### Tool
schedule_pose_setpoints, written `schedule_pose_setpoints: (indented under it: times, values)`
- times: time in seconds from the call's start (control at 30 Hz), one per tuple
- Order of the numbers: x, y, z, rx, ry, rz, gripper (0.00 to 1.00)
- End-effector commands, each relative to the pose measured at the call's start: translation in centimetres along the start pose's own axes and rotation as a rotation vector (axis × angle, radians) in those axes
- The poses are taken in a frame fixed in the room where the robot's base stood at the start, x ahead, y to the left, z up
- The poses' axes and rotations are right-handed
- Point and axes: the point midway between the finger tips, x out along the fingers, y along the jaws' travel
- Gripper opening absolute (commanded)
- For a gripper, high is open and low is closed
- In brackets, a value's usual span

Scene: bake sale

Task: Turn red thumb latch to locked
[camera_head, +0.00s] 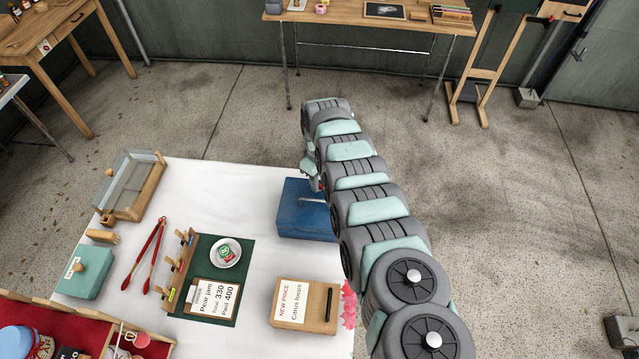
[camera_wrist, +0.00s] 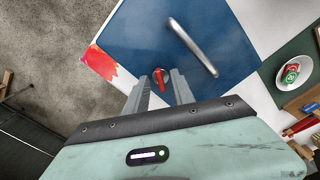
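A blue box (camera_head: 291,222) stands on the white table, with a metal bar handle on top. In the wrist view the blue box (camera_wrist: 214,20) fills the upper middle, its handle (camera_wrist: 192,46) lying diagonally. The red thumb latch (camera_wrist: 161,79) is a small red lever on a dark round base at the box's near edge. My gripper (camera_wrist: 160,82) is open, its two grey fingers apart on either side of the latch. I cannot tell whether either finger touches it.
A red and white patch (camera_wrist: 100,62) shows at the box's edge. A green mat with a white bowl (camera_head: 238,249), a price sign block (camera_head: 284,318), red tongs (camera_head: 148,256) and a teal box (camera_head: 78,277) are on the table. White cloth is clear left of the blue box.

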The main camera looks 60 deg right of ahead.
Motion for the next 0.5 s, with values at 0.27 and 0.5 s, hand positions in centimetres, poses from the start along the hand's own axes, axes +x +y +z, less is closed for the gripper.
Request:
schedule_pose_setpoints:
  times: [0.27, 0.5]
  values:
    - [0.57, 0.0, 0.13, 0.001, -0.002, -0.001, 0.3]
    - [0.55, -0.01, 0.12, 0.001, -0.002, -0.001, 0.19]
